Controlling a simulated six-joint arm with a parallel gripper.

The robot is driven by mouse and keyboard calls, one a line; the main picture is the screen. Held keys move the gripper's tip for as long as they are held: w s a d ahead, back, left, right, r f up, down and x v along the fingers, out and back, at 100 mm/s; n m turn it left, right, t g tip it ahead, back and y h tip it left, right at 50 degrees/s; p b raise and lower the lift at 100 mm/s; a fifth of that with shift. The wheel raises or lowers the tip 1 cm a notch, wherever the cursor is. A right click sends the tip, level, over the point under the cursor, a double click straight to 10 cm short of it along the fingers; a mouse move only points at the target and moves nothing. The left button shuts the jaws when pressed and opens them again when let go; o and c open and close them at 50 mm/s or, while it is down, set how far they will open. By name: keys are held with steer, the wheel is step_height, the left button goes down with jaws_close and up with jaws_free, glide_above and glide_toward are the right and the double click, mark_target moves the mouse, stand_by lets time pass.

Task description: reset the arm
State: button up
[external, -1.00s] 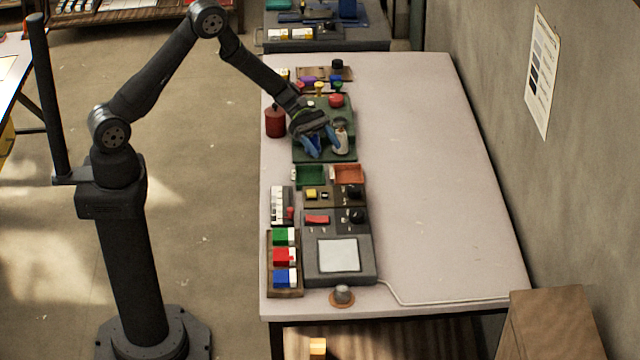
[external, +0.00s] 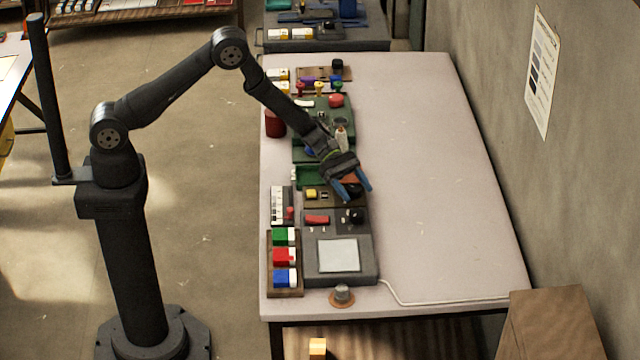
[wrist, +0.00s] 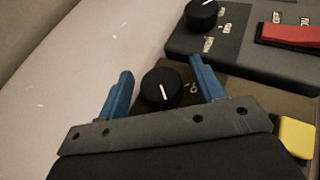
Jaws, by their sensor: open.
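My gripper (external: 356,186) has blue fingers and is open and empty. I cannot tell how high the fingers are above this knob. My arm is bent at the elbow and reaches over the table from the left.
A grey panel with a pale screen (external: 338,255) and red switch (external: 317,219) lies nearer the camera. A rack of coloured blocks (external: 284,257) is beside it. A dark red canister (external: 275,124) stands at the table's left edge. The table's right half (external: 440,180) is clear.

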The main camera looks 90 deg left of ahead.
steer(key=shift+w+d, duration=0.1)
steer(key=shift+d, duration=0.05)
steer(key=v, duration=1.8)
steer(key=x, duration=1.8)
steer(key=shift+n+t+y, duration=0.4)
steer(key=shift+n+t, duration=0.3)
steer(key=shift+t, duration=0.1)
steer(key=v, duration=1.7)
steer(key=w+d+r+m+g+h, duration=0.1)
steer(key=d+r+m+g, duration=0.1)
steer(key=d+m+g, duration=0.4)
steer(key=w+d+r+m+g+h, duration=0.1)
steer(key=d+m+g, duration=0.5)
steer(key=d, duration=0.8)
steer(key=shift+w+r+m+g, duration=0.3)
steer(key=shift+w+r+g, duration=0.4)
steer(key=shift+g, duration=0.3)
